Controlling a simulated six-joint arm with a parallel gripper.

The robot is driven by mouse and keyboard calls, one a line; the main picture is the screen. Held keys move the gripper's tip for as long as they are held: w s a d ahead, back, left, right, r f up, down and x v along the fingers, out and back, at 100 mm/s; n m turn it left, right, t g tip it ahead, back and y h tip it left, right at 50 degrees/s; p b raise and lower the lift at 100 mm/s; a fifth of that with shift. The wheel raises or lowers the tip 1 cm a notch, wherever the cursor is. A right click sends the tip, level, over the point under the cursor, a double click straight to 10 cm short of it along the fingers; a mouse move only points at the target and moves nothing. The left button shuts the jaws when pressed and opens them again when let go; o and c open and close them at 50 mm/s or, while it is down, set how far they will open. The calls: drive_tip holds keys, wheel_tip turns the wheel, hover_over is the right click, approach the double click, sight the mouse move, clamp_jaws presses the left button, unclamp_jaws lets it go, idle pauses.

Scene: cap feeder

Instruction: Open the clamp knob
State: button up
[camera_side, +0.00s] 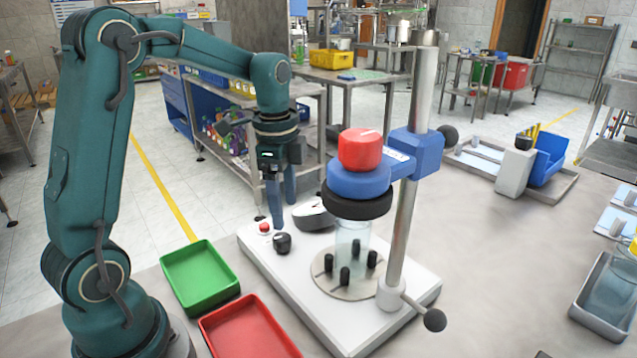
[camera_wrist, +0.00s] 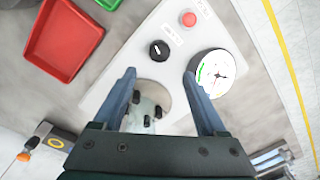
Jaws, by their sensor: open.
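A blue bracket (camera_side: 415,152) grips an upright steel column, with a black ball knob (camera_side: 447,136) at its right side. A second black ball knob (camera_side: 434,320) ends a short lever at the column's foot. Which of them is the clamp knob I cannot tell. A red cap-like knob (camera_side: 360,149) sits on the blue and black head above a clear jar (camera_side: 352,240). My gripper (camera_side: 281,212) points down, open and empty, left of the head and above the base plate. In the wrist view its fingers (camera_wrist: 159,75) are apart, with neither ball knob clearly between them.
The white base plate (camera_side: 298,292) carries a small black dial (camera_side: 282,243), a red button (camera_side: 265,228) and a round gauge (camera_wrist: 216,72) near my fingers. A green tray (camera_side: 200,277) and a red tray (camera_side: 250,332) lie to the left.

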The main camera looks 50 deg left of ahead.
sight(282, 237)
drive_tip(key=f, duration=0.1)
drive_tip(key=a+f, duration=0.1)
drive_tip(key=shift+s+f+n+g, duration=0.2)
drive_tip(key=shift+f+n+g, duration=0.1)
drive_tip(key=shift+f, duration=2.15)
clamp_jaws()
